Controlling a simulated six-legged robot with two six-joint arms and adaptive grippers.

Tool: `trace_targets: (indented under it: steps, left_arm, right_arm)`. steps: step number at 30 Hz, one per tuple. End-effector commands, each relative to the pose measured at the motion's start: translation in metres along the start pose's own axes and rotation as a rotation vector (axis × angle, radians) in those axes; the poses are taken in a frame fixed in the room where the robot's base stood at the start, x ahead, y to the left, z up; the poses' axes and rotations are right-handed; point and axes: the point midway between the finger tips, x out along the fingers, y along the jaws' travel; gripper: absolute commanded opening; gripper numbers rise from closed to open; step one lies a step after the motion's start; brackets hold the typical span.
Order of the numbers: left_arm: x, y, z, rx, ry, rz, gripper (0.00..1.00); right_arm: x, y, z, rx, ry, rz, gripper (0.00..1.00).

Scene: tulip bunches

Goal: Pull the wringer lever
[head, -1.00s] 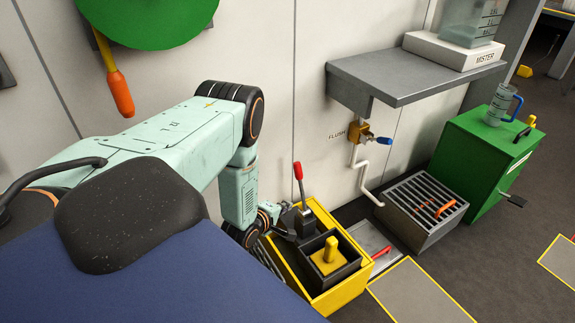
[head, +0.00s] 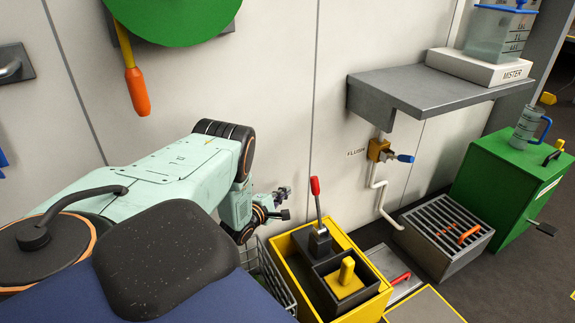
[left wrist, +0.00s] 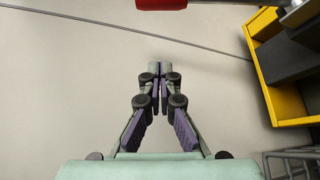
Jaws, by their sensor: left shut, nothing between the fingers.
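The wringer lever (head: 317,203) has a red grip and a thin grey rod. It stands nearly upright from a dark grey wringer block (head: 319,242) at the back of the yellow bucket (head: 372,304). My left gripper (head: 284,197) is left of the lever, near the height of its grip, and apart from it. In the left wrist view my left gripper (left wrist: 160,72) has its fingertips together, with nothing between them. The red grip (left wrist: 160,4) crosses the top edge there, and part of the yellow bucket (left wrist: 265,75) shows at right. My right gripper is not in view.
A wire basket (head: 265,275) adjoins the bucket's left side. A yellow block (head: 347,271) stands in the bucket's dark compartment. A grey shelf (head: 415,97), flush valve (head: 381,150), grated drain box (head: 445,236) and green cabinet (head: 503,190) lie to the right. The pale wall is behind.

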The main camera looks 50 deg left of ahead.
Motion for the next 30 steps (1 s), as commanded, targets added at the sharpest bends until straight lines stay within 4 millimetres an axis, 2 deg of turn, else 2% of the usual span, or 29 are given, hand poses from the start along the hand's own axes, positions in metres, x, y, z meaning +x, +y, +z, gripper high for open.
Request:
trace_targets:
  steps: [1, 6, 16, 30]
  left_arm:
    - [0.011, -0.003, 0.000, 0.002, -0.003, 0.002, 0.00]
    - [0.041, -0.004, -0.001, 0.002, -0.002, 0.001, 0.00]
    - [0.078, -0.003, 0.000, 0.002, -0.001, 0.001, 0.00]
    - [0.064, -0.001, 0.035, 0.000, -0.001, -0.001, 0.00]
  right_arm:
    - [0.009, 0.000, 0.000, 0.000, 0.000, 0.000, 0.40]
    - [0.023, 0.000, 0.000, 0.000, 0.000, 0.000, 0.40]
    - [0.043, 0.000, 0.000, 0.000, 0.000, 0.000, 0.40]
    - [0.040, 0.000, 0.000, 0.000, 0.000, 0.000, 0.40]
